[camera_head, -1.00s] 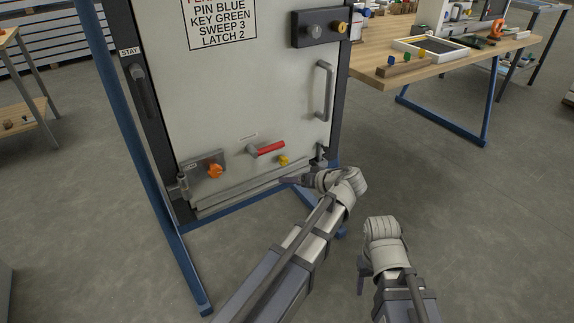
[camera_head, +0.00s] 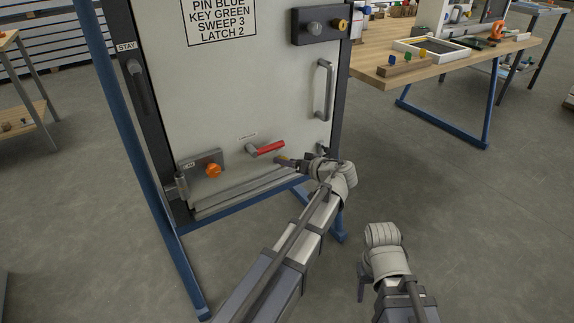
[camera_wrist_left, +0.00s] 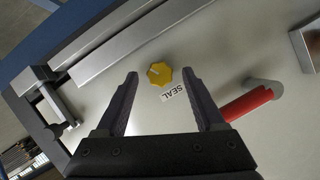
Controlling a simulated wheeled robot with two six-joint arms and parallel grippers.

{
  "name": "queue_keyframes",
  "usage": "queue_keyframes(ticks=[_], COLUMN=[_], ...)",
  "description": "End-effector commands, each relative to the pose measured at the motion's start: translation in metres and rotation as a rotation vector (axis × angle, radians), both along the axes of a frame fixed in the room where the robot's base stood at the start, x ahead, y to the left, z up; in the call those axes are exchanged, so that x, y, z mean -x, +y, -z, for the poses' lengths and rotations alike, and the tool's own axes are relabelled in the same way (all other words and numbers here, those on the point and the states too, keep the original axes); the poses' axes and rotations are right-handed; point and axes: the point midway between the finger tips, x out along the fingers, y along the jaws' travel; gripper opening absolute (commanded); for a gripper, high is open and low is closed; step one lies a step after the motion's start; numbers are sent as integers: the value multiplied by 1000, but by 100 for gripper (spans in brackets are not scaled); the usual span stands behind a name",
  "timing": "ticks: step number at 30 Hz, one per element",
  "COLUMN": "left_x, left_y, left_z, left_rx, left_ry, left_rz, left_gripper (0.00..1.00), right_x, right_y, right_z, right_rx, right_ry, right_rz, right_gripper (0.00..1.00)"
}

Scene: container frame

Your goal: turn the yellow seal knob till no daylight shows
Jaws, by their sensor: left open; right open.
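The yellow seal knob (camera_wrist_left: 159,74) shows in the left wrist view, on the pale door panel beside a label reading SEAL. It has a lobed rim and a pale mark on its face. My left gripper (camera_wrist_left: 160,85) is open, with one finger on each side of the knob in that view; I cannot tell how far the tips are from the panel. In the head view my left gripper (camera_head: 284,161) is at the lower right of the door and hides the knob. My right gripper (camera_head: 362,285) is at the lower right, away from the door, its fingers mostly hidden behind its wrist.
A red-handled lever (camera_head: 266,149) is just left of my left gripper. An orange knob (camera_head: 213,170) sits further left on the door. A metal sweep bar (camera_wrist_left: 125,45) runs along the door's bottom. A door handle (camera_head: 324,90) stands above. A workbench (camera_head: 440,65) is behind right.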

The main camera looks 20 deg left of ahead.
Motion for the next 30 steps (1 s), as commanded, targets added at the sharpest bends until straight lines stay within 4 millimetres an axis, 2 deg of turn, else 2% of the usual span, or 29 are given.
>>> queue_keyframes(ticks=[12, 30], left_x=[-3, -3], left_y=[6, 6], left_z=[2, 2], left_rx=[1, 1], left_ry=[0, 0], left_rz=[1, 1], left_gripper=[69, 2], right_x=[0, 0], right_y=[0, 0], right_z=[2, 2], right_rx=[0, 0], right_ry=[0, 0], right_rz=[1, 1], right_gripper=[59, 59])
